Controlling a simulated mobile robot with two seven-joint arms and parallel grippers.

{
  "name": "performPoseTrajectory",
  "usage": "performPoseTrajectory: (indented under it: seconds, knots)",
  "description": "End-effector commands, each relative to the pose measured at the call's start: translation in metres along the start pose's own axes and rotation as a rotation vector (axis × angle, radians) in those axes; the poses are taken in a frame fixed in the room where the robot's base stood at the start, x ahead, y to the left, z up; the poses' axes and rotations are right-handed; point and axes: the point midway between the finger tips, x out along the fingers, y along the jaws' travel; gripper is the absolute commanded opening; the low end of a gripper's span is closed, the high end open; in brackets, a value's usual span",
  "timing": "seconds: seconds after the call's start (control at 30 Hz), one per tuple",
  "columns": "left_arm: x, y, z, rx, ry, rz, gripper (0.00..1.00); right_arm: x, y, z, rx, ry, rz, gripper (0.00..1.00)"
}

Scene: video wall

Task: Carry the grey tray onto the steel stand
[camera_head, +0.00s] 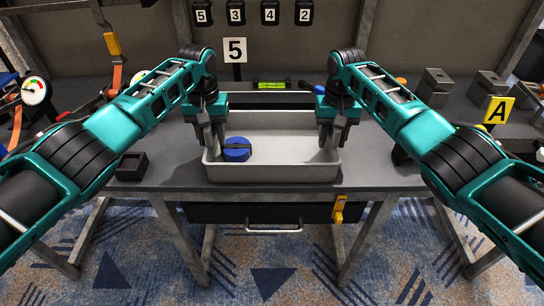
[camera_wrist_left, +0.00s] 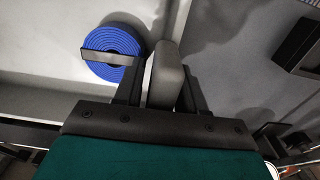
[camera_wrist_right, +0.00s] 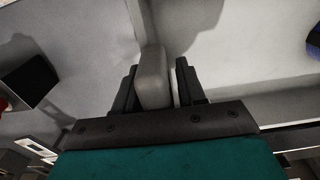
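The grey tray (camera_head: 275,174) sits on the workbench near its front edge, with a blue coil (camera_head: 236,146) strapped by a dark band inside it at the left. My left gripper (camera_head: 211,140) points down at the tray's left end. In the left wrist view its fingers stand either side of the raised grey end piece (camera_wrist_left: 167,75), with a narrow gap on the inner side. My right gripper (camera_head: 332,138) straddles the right end piece (camera_wrist_right: 152,78) likewise, a slim gap showing. Both look open. A low grey structure (camera_head: 285,105) stands behind the tray; I cannot tell whether it is the steel stand.
A green level (camera_head: 271,84) lies behind the tray. A black open box (camera_head: 131,167) is at the left. A drawer with a handle (camera_head: 273,231) is below the bench top.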

Motion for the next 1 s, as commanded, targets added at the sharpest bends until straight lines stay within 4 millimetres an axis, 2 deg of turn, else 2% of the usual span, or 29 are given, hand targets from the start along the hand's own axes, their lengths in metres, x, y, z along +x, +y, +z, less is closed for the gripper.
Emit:
performPoseTrajectory:
  seconds: [0.1, 0.33, 0.43, 0.57, 0.8, 1.0]
  knots:
    - [0.0, 0.001, 0.0, 0.002, 0.0, 0.001, 0.49, 0.0, -0.001, 0.0, -0.001, 0.0, -0.001, 0.49]
    - [-0.001, 0.002, 0.0, 0.002, 0.001, 0.003, 0.49, -0.001, -0.002, 0.0, -0.002, 0.001, -0.002, 0.49]
    - [-0.009, 0.002, -0.001, 0.003, 0.003, 0.004, 0.49, -0.001, -0.002, 0.0, -0.002, 0.001, -0.003, 0.49]
    - [-0.03, 0.001, -0.001, 0.003, 0.005, 0.003, 0.49, -0.001, -0.002, 0.0, -0.003, 0.001, -0.003, 0.49]
    - [-0.083, 0.001, -0.001, 0.002, 0.005, 0.003, 0.49, -0.001, -0.002, 0.0, -0.003, 0.001, -0.003, 0.49]
    - [-0.112, 0.001, 0.0, 0.001, 0.002, 0.002, 0.49, -0.001, -0.002, 0.0, -0.003, 0.001, -0.003, 0.49]
